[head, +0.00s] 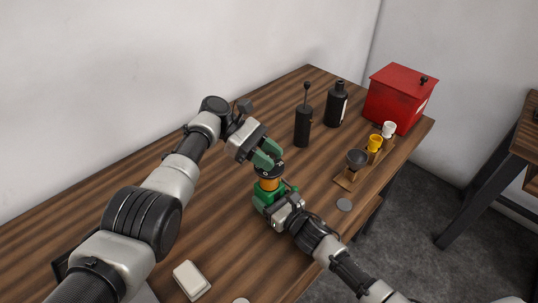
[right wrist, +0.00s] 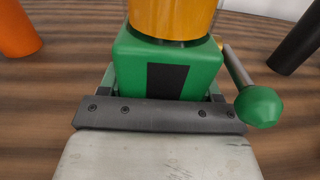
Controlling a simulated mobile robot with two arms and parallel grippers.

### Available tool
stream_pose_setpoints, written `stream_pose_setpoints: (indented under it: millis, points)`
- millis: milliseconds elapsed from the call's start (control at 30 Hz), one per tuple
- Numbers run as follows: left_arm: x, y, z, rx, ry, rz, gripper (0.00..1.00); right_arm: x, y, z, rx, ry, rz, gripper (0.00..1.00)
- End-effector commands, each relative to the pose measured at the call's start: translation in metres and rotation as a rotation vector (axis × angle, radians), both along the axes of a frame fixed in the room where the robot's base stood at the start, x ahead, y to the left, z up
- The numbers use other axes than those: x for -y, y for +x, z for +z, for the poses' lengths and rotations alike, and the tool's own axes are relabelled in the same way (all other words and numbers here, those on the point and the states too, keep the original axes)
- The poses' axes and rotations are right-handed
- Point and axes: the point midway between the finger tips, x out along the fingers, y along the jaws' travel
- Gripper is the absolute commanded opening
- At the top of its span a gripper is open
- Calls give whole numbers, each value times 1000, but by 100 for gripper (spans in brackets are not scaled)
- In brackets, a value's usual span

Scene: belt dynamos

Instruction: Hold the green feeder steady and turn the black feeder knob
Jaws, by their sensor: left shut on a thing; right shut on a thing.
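The green feeder (head: 262,196) stands upright on the wooden table, with an amber middle section and a black knob (head: 270,171) on top. My left gripper (head: 269,160) comes from above left and is shut on the black knob; its fingers partly hide it. My right gripper (head: 272,203) is shut low on the green base, from the near right side. In the right wrist view the green base (right wrist: 125,70) sits between my fingers, with a black patch on its face, the amber cylinder above, and a green ball-ended handle (right wrist: 258,107) to the right.
Behind stand a black grinder-like cylinder (head: 303,128), a black bottle (head: 336,107) and a red box (head: 398,98). A wooden rack (head: 347,181) with small cups is at right. A grey disc (head: 344,204) and a white block (head: 191,280) lie nearer. The wall bounds the table's back.

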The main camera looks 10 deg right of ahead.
Motion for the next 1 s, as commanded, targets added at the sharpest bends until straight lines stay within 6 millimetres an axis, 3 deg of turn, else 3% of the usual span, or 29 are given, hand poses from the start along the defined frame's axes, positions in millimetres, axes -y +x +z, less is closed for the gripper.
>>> stream_pose_setpoints:
  millis: [433,467,600,1000]
  points:
    - [-2,1,-3,-1,5,0,9,-1,-1,1,6,1,5,15]
    - [-2,1,-3,-1,5,1,36,-1,-1,1,6,1,5,15]
    - [-2,0,-2,-2,4,-2,57,-1,-1,1,5,1,4,15]
    - [0,0,6,0,-1,-4,59,0,0,1,3,2,1,15]
